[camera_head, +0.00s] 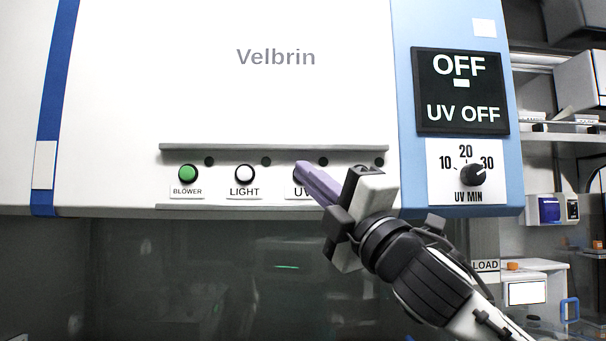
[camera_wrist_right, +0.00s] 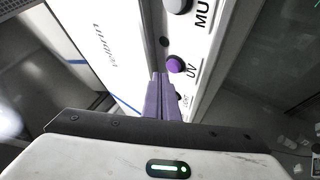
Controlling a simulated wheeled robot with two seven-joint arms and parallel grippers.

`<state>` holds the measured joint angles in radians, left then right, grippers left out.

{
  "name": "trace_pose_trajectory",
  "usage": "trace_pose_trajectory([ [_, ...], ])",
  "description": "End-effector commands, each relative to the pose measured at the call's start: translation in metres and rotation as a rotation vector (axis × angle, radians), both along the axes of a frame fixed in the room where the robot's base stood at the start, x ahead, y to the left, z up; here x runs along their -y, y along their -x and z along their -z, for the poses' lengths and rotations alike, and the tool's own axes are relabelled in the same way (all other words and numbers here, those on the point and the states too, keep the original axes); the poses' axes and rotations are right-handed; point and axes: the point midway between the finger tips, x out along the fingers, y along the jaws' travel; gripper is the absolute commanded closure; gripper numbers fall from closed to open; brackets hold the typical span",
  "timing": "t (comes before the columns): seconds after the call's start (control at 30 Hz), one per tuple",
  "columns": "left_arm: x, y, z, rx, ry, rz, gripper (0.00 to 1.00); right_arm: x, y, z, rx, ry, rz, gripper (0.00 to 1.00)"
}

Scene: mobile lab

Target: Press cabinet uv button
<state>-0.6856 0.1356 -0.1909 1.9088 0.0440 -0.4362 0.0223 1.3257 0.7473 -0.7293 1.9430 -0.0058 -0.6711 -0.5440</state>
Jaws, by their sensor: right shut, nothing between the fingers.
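The cabinet's UV button (camera_wrist_right: 175,64) is a round purple knob in the right wrist view, with its UV label beside it. In the head view my fingers cover the button, and only part of its UV label (camera_head: 299,192) shows. My right gripper (camera_head: 303,167) is shut and empty, its purple fingers pointing up and left at the button row. In the right wrist view the fingertips (camera_wrist_right: 160,77) are close beside the UV button; I cannot tell whether they touch it. The cabinet display (camera_head: 461,91) reads OFF and UV OFF. My left gripper is not in view.
The green BLOWER button (camera_head: 187,173) and white LIGHT button (camera_head: 244,173) sit left of my fingers on the same strip. A thin ledge (camera_head: 274,147) runs above the row. The UV MIN dial (camera_head: 473,174) is at the right. Dark glass lies below the panel.

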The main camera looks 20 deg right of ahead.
Motion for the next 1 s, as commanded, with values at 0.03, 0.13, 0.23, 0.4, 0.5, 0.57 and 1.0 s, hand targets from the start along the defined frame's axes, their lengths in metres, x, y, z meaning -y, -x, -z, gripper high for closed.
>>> trace_pose_trajectory([
  [0.03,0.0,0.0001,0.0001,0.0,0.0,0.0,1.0,0.0001,0.0,0.0,0.0,0.0,0.0,1.0],
  [0.13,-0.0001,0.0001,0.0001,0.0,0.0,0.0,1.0,0.0,0.0,0.0,0.0,0.0,0.0,1.0],
  [0.23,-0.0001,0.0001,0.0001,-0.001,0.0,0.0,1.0,0.0,0.0,0.0,0.0,0.0,0.0,1.0],
  [0.4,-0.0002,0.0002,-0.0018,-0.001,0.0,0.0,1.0,0.0007,-0.0027,-0.0004,-0.001,-0.001,0.0,1.0],
  [0.5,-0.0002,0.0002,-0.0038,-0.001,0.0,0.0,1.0,0.0015,-0.0065,-0.0003,-0.002,0.0,0.0,1.0],
  [0.57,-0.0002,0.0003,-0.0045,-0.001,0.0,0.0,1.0,0.002,-0.0082,-0.0001,-0.002,0.0,0.0,1.0],
  [1.0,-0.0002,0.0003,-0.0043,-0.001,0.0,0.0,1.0,0.0025,-0.0089,0.0,0.0,0.0,0.0,1.0],
])
